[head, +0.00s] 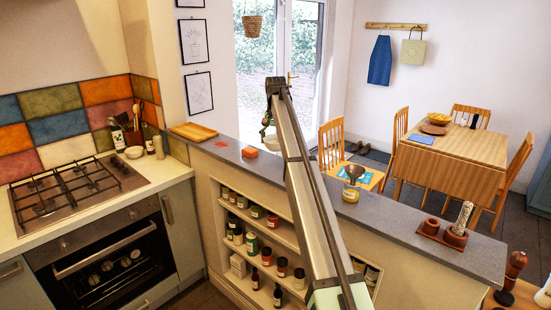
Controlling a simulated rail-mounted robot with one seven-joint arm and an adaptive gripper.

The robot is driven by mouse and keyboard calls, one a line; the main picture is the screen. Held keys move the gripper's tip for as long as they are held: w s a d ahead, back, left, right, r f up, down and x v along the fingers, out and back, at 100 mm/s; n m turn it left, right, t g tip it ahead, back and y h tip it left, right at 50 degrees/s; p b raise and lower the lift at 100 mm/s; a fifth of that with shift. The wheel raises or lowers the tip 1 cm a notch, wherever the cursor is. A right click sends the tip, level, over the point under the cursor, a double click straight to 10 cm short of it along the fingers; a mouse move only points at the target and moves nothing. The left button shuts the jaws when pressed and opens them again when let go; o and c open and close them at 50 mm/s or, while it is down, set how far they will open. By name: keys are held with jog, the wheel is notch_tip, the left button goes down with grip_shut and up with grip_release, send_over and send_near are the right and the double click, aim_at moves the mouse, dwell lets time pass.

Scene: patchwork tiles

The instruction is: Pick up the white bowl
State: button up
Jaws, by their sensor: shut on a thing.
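My gripper (266,128) hangs at the far end of my raised arm, above the grey counter ledge, and looks small and dark. It is shut on a pale rounded thing just below it, which looks like the white bowl (271,143). My arm hides the right part of this bowl. It appears to be held at or just above the ledge; I cannot tell whether it touches. Another small whitish bowl (134,152) stands on the counter right of the stove, apart from my gripper.
Shelves of jars (266,256) sit below. A dining table (470,145) stands behind.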

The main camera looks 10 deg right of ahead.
notch_tip(320, 180, up, 12)
jog(key=p, duration=0.4)
